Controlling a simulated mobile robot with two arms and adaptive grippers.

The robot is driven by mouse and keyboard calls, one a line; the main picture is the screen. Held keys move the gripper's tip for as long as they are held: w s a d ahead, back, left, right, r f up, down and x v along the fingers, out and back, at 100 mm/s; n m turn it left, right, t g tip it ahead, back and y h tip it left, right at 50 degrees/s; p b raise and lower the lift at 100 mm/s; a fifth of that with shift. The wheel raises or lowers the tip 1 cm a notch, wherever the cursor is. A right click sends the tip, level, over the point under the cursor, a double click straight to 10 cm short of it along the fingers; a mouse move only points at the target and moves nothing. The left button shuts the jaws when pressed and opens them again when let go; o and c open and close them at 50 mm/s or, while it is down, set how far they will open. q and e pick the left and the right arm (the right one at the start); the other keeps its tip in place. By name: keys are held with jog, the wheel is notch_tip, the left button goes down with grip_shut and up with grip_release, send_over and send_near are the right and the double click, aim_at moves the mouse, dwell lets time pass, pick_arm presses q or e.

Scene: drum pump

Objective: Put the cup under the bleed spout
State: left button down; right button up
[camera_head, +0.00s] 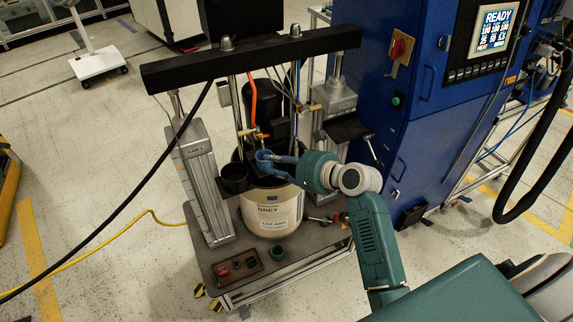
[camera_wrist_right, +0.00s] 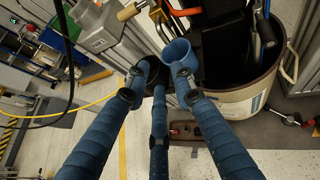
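A small blue cup (camera_head: 263,156) is high in front of the drum, just below the brass valve and spout (camera_head: 256,134). In the right wrist view I see the cup (camera_wrist_right: 180,52) at the fingertips, its round opening showing. My right gripper (camera_head: 276,162) comes in from the right with its blue fingers at the cup. In the wrist view the right finger overlaps the cup's lower side. Contact on the left finger's side is hard to make out. Nothing else visibly bears the cup. My left gripper is not in view.
A black round holder (camera_head: 233,179) sits left of the cup. The white drum (camera_head: 270,213) stands below, between two pump columns under a black crossbar (camera_head: 250,57). A blue cabinet (camera_head: 420,110) stands right.

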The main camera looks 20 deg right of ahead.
jog(key=v, duration=0.5)
notch_tip(320, 180, down, 18)
jog(key=s+n+g+h, duration=0.2)
jog(key=n+g, duration=0.1)
jog(key=n, duration=0.2)
jog(key=s+f+n+g+h, duration=0.1)
jog(key=s+f+n+g, duration=0.1)
jog(key=s+f+n, duration=0.65)
jog(key=s+f+n+g+h, duration=0.15)
jog(key=s+f, duration=0.35)
jog(key=f, duration=0.8)
jog(key=s+f+n+g, duration=0.1)
jog(key=s+f+n, duration=0.4)
jog(key=s, duration=0.6)
jog(key=s+f+n+g, duration=0.1)
jog(key=s+f+n, duration=0.5)
jog(key=s, duration=0.5)
jog(key=s+f+n+g, duration=0.2)
jog(key=s+f+n, duration=0.4)
jog(key=s+n, duration=0.3)
jog(key=s, duration=0.2)
jog(key=shift+s+a+h, duration=0.25)
jog(key=shift+h, duration=0.1)
